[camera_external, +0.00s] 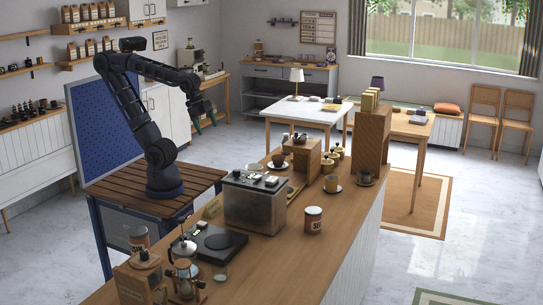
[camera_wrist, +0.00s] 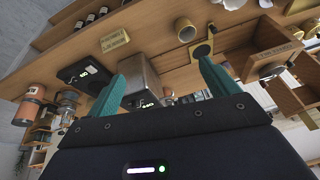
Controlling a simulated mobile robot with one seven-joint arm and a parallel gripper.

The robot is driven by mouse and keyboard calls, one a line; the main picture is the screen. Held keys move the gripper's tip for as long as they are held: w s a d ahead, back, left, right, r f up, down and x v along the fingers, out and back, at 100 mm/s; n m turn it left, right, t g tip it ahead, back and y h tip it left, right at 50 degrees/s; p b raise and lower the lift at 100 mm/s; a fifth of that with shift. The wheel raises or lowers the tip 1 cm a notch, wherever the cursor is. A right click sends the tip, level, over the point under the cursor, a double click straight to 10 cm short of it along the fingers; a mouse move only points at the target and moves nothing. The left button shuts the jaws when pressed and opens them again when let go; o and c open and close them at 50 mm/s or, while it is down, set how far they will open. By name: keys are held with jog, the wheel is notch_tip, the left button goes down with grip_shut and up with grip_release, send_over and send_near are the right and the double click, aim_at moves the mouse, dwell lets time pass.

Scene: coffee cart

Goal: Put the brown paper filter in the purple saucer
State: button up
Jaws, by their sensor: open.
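I cannot clearly pick out the brown paper filter in either view.
A tall wooden box (camera_external: 373,140) rises at the far end. The counter's front right is bare.

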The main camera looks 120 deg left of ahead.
jog(key=shift+s+d+f+n+h, duration=0.2)
jog(key=shift+s+d+n, duration=0.25)
jog(key=shift+s, duration=0.4)
jog(key=shift+s+d+f+n+h, duration=0.15)
jog(key=shift+s+d+n, duration=0.2)
jog(key=shift+s+d, duration=0.35)
